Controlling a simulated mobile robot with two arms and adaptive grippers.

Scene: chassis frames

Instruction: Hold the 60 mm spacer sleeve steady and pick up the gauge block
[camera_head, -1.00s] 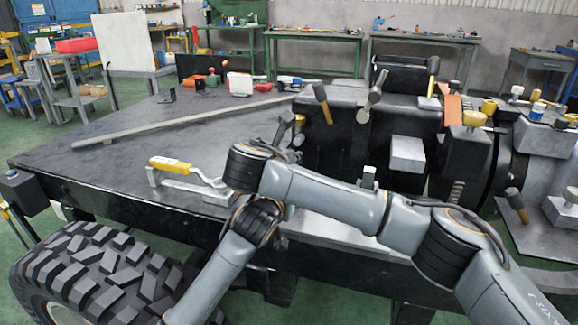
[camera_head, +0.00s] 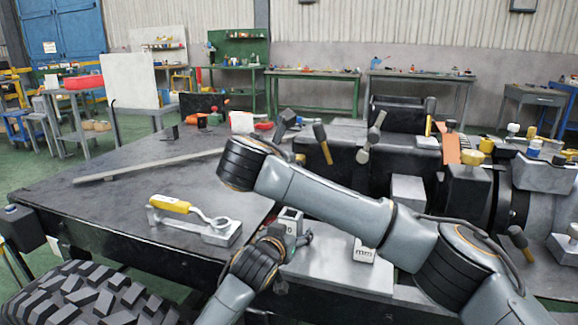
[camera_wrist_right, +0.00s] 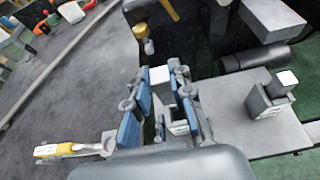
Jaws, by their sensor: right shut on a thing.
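In the right wrist view my right gripper (camera_wrist_right: 162,88) has its blue-padded fingers shut on a small pale-topped block, which I take as the gauge block (camera_wrist_right: 160,75). My left gripper (camera_head: 287,228) is low in the middle, at a grey piece with a pale marked face, apparently the 60 mm spacer sleeve (camera_head: 290,213). Its fingers are too small and covered to tell whether they are closed. A labelled base (camera_wrist_right: 180,127) shows between the right fingers; its link to the sleeve is unclear.
A second labelled holder (camera_head: 363,252) stands to the right, with a pale-topped block in the wrist view (camera_wrist_right: 285,79). A yellow-handled tool (camera_head: 170,204) lies left on the dark plate. Hammers (camera_head: 322,143) and chassis blocks stand behind. The left plate is largely clear.

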